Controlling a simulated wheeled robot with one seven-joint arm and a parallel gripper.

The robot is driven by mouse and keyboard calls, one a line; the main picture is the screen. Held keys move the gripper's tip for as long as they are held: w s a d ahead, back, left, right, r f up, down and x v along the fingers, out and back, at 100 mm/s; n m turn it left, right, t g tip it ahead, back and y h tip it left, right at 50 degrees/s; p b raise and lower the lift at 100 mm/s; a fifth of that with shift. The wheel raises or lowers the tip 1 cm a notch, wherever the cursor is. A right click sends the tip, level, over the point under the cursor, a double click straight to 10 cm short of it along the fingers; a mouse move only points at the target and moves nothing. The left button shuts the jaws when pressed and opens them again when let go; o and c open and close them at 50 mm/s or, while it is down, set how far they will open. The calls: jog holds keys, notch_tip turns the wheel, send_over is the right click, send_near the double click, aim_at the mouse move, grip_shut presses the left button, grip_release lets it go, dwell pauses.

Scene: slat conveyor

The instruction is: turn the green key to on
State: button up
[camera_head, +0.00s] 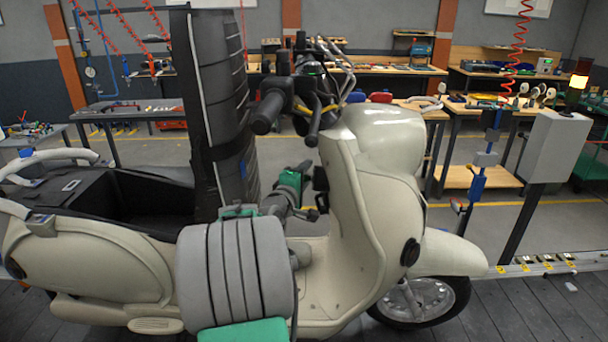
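A cream scooter (372,225) stands side-on across the middle of the view, its handlebar (305,90) at the top and its front wheel at the right. My grey and green arm reaches across the footwell toward the inner side of the front shield. My gripper (316,203) is a small dark shape at the arm's end, close to that shield. I cannot tell whether it touches anything, nor whether its fingers are open or shut. I cannot make out the green key; the green patches that show are on my arm. The lock area is small, dark and partly hidden.
The scooter's open black seat compartment (120,205) and a tall raised black seat (222,110) stand left of my arm. A grey box on a post (553,145) stands at the right. Workbenches (400,70) line the back. The slatted conveyor floor (530,305) shows in front.

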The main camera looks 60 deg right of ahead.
grip_shut()
dwell(0.3)
jog(key=c, duration=0.6)
grip_release()
grip_shut()
jog(key=shift+s+d, duration=0.1)
jog(key=shift+s, duration=0.15)
jog(key=shift+f+b, duration=0.2)
jog(key=shift+b, duration=0.2)
